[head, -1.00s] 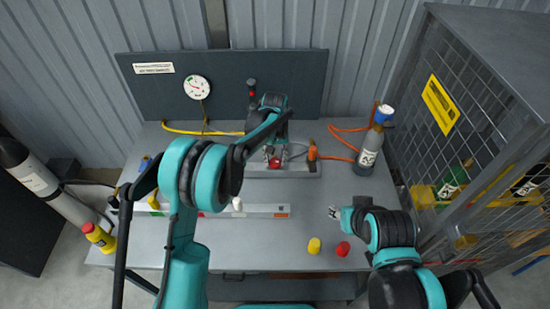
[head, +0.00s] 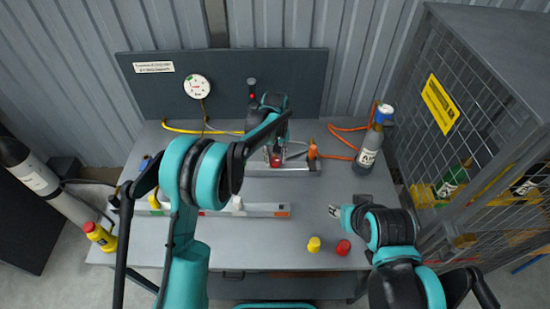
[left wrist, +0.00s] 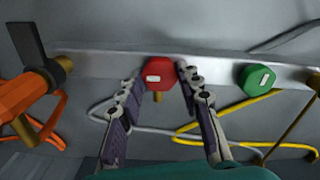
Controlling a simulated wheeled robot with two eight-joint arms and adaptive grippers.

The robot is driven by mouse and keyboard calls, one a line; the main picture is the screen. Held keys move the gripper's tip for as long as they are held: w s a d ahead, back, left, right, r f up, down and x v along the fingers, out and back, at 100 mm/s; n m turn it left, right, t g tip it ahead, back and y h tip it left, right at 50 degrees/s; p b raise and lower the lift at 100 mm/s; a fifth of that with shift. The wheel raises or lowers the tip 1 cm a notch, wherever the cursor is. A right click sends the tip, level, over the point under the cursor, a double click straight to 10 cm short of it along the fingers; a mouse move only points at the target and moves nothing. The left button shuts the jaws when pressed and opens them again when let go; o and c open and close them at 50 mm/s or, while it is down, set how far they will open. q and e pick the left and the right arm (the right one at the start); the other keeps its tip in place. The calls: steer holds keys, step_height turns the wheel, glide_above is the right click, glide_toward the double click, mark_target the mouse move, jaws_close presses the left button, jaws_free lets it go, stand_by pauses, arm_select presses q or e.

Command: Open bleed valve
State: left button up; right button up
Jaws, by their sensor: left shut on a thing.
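A red knob (head: 275,162) sits on the metal manifold bar (head: 308,168) at the back of the bench. In the left wrist view the red knob (left wrist: 160,75) has a white mark lying level. My left gripper (head: 273,157) reaches it from above. In the left wrist view the fingers of the left gripper (left wrist: 160,88) stand on both sides of the red knob, shut on it. A green knob (left wrist: 257,80) is on the same bar, apart from the fingers. My right gripper (head: 334,211) hangs over the right part of the bench; its jaw opening is too small to read.
An orange valve with a dark lever (left wrist: 30,95) is near the bar. A yellow cap (head: 314,244) and a red cap (head: 343,247) are near the front edge. A mesh cage (head: 475,120) bounds the right.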

mark_target(275, 161)
arm_select(q)
steer(key=o, duration=1.2)
steer(key=shift+c, duration=0.2)
step_height(275, 161, up, 12)
